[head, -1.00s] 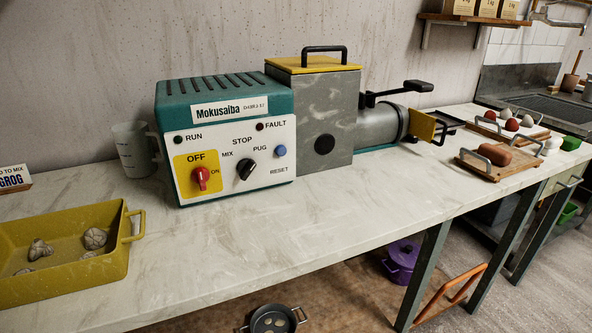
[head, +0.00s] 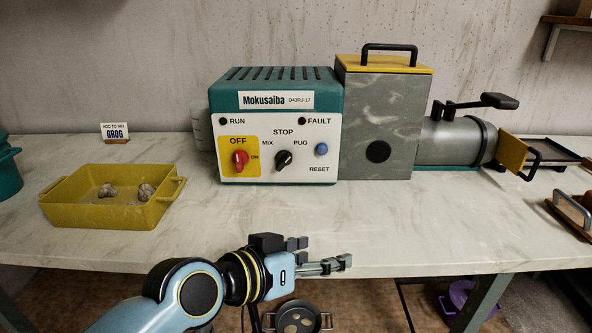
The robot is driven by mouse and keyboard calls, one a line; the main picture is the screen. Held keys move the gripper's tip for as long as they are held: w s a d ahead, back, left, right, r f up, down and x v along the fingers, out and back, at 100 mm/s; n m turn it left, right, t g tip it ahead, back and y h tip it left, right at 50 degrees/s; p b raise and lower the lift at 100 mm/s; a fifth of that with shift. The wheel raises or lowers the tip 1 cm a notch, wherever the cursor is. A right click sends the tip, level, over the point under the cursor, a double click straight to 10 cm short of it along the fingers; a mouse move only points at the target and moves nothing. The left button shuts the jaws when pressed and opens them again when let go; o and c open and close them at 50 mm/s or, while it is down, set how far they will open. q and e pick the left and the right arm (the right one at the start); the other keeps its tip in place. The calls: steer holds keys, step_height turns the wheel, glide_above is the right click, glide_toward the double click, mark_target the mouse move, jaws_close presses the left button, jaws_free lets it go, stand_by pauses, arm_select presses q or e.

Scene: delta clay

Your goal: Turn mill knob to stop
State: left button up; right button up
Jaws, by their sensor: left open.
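The Mokusaiba mill (head: 277,96) stands on the pale worktop against the wall. Its white panel holds a black mill knob (head: 284,160) with STOP above it, MIX to its left and PUG to its right. The knob's pointer looks tilted up to the right, towards PUG. A red OFF/ON switch (head: 240,160) sits on a yellow plate to its left. My left gripper (head: 342,264) is open and empty in front of the worktop's front edge, below and apart from the panel. My right gripper is out of view.
A yellow tray (head: 62,215) with clay lumps stands on the left. A blue reset button (head: 321,149) is right of the knob. The grey hopper (head: 382,120) and barrel (head: 450,139) extend to the right. The worktop before the panel is clear.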

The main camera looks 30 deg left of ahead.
arm_select(q)
steer(key=w+r+n+t+y, duration=0.1)
steer(key=w+r+n+t, duration=0.1)
steer(key=w+r, duration=0.1)
steer(key=n+y, duration=1.2)
steer(key=n, duration=0.1)
glide_toward(284, 165)
steer(key=shift+t, duration=0.3)
steer(key=x, duration=0.9)
steer(key=shift+a+f+b, duration=0.1)
steer(key=shift+f+b, duration=0.1)
steer(key=shift+b, duration=0.2)
steer(key=c, duration=1.2)
